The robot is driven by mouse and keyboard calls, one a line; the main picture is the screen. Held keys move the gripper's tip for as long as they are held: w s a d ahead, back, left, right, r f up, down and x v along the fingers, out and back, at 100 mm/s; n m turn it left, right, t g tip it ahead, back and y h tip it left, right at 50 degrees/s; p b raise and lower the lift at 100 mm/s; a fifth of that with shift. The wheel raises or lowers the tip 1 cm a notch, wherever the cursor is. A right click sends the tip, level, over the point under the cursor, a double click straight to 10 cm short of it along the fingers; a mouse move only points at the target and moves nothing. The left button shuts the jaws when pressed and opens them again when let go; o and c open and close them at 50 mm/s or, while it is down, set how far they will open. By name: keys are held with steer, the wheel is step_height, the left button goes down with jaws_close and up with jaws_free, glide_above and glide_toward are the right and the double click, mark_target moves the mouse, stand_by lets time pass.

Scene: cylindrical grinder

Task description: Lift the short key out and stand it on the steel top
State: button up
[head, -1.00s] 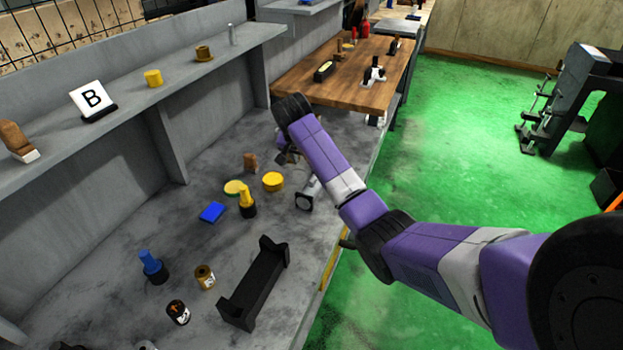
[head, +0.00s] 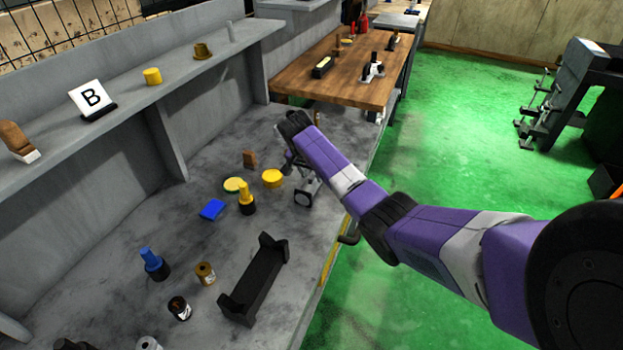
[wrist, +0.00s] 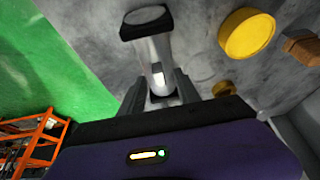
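A grey metal cylinder with a black-rimmed end (head: 304,197) stands out on the grey steel top (head: 120,235), below my gripper (head: 291,160). In the wrist view the cylinder (wrist: 152,45) runs from its dark-rimmed end at the top towards my gripper (wrist: 158,92). A small bright metal piece (wrist: 157,69) shows at its near end, between the fingers. I cannot tell whether this piece is the short key. The two dark fingers are spread on either side of it, with a gap visible. Their tips and any contact are partly hidden.
A yellow round tin (head: 272,178), a brown block (head: 250,159), a yellow-and-black piece (head: 246,200) and a blue block (head: 212,209) lie left of the gripper. A black cradle (head: 256,278) is nearer. A wooden table (head: 340,85) stands behind; green floor lies right.

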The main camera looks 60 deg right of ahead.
steer(key=shift+c, duration=0.5)
jaws_close()
steer(key=shift+s+f, duration=0.1)
